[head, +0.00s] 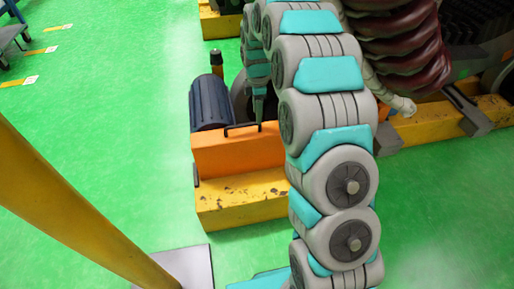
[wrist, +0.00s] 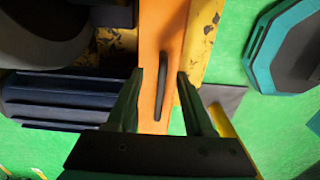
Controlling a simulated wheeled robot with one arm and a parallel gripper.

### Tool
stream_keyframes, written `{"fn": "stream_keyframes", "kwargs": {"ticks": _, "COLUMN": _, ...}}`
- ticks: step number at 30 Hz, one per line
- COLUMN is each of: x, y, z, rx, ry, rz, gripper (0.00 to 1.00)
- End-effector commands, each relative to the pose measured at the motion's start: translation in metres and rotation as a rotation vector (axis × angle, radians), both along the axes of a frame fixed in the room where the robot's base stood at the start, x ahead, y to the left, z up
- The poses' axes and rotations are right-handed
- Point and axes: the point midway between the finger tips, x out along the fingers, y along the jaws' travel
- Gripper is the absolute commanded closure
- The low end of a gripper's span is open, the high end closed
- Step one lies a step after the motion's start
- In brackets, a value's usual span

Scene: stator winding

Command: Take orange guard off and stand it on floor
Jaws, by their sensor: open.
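The orange guard (head: 235,158) stands upright against the yellow base (head: 243,207), in front of the dark ribbed motor. Its black handle (head: 242,128) is on its top edge. In the wrist view the guard (wrist: 150,35) runs down the middle as a narrow orange strip, with the handle (wrist: 162,85) lengthwise along it. My gripper (wrist: 160,72) is open, with one finger on each side of the handle in this view. I cannot tell how far the fingertips are from it. In the head view my gripper (head: 259,108) is small and points down just above the guard's right part.
The dark ribbed motor (head: 210,103) is close behind the guard. My arm covers the area to its right. Maroon coils (head: 405,45) stand at the back right. A slanting yellow post (head: 75,205) is at the left. Green floor (head: 110,110) is clear left of the base.

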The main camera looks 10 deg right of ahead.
Motion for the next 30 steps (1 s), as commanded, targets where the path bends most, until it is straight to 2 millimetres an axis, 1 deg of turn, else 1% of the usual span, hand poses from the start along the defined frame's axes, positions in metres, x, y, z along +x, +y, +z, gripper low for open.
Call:
{"fn": "stream_keyframes", "kwargs": {"ticks": 5, "x": -0.003, "y": 0.003, "z": -0.014, "rx": 0.000, "ry": 0.002, "rz": -0.001, "gripper": 0.48}}
{"fn": "stream_keyframes", "kwargs": {"ticks": 12, "x": -0.005, "y": 0.006, "z": -0.048, "rx": -0.001, "ry": 0.003, "rz": -0.001, "gripper": 0.48}}
{"fn": "stream_keyframes", "kwargs": {"ticks": 15, "x": -0.005, "y": 0.006, "z": -0.053, "rx": -0.001, "ry": 0.002, "rz": -0.001, "gripper": 0.48}}
{"fn": "stream_keyframes", "kwargs": {"ticks": 20, "x": -0.005, "y": 0.006, "z": -0.052, "rx": 0.000, "ry": 0.000, "rz": -0.001, "gripper": 0.48}}
{"fn": "stream_keyframes", "kwargs": {"ticks": 30, "x": -0.005, "y": 0.006, "z": -0.052, "rx": 0.000, "ry": -0.001, "rz": -0.001, "gripper": 0.85}}
